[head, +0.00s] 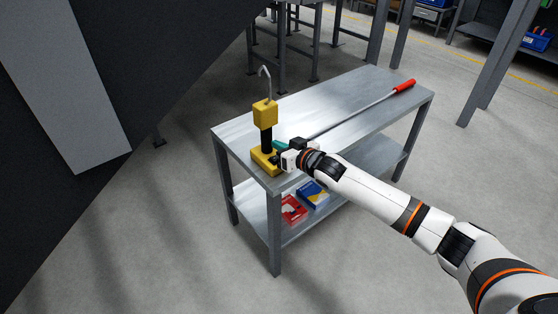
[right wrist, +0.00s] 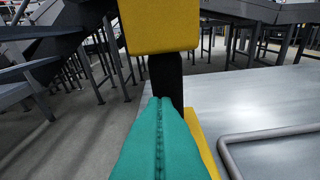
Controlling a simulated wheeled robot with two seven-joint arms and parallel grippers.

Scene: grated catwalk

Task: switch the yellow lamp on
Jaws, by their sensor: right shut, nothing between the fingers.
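The yellow lamp (head: 265,113) stands upright at the near left end of the metal table. It has a yellow head with a grey hook on top, a black neck and a yellow base (head: 262,159). In the right wrist view the yellow head (right wrist: 160,27) and black neck (right wrist: 166,78) are straight ahead. My right gripper (head: 279,145) is shut and empty, its teal fingers close beside the lamp's neck. The closed fingers also fill the lower middle of the wrist view (right wrist: 160,125) and hide part of the base. I cannot tell whether they touch the lamp. My left gripper is not in view.
The metal table (head: 345,102) has a bar with a red grip (head: 404,86) lying across its top. A red box (head: 292,210) and a blue box (head: 313,193) sit on the lower shelf. A large dark panel (head: 150,60) stands at the left.

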